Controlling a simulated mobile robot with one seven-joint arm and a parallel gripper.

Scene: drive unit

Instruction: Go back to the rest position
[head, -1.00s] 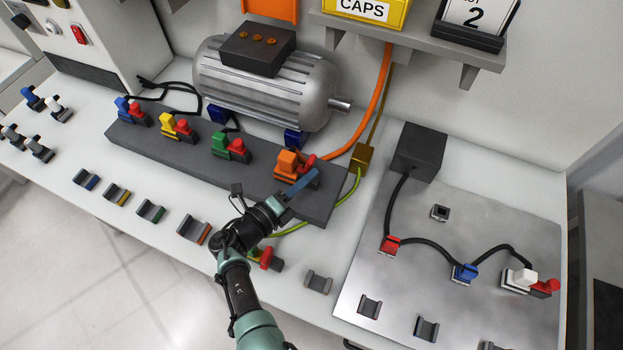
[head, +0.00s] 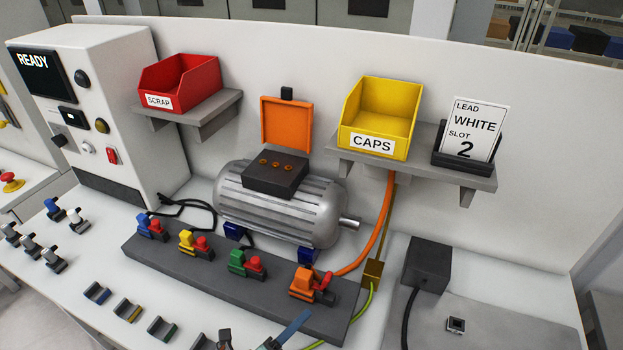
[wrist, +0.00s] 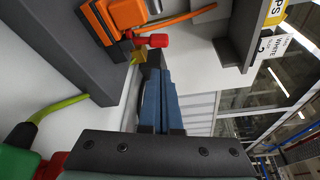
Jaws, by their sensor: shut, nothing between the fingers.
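My gripper (head: 292,328) shows at the bottom edge of the head view. Its blue fingers are closed together with nothing between them. They are just in front of the orange connector (head: 303,284) on the dark grey connector block (head: 180,262). In the wrist view, the closed blue fingers (wrist: 160,100) point up the picture. The orange connector shows at the upper left there (wrist: 128,12), apart from the fingers. Most of my arm is outside the head view.
A silver motor (head: 280,208) with an open orange lid (head: 287,124) stands behind the block. A shelf above bears the yellow CAPS bin (head: 380,112) and the WHITE slot 2 card (head: 474,128). An orange cable (head: 380,225) runs down beside the motor. A dark box (head: 427,262) stands at right.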

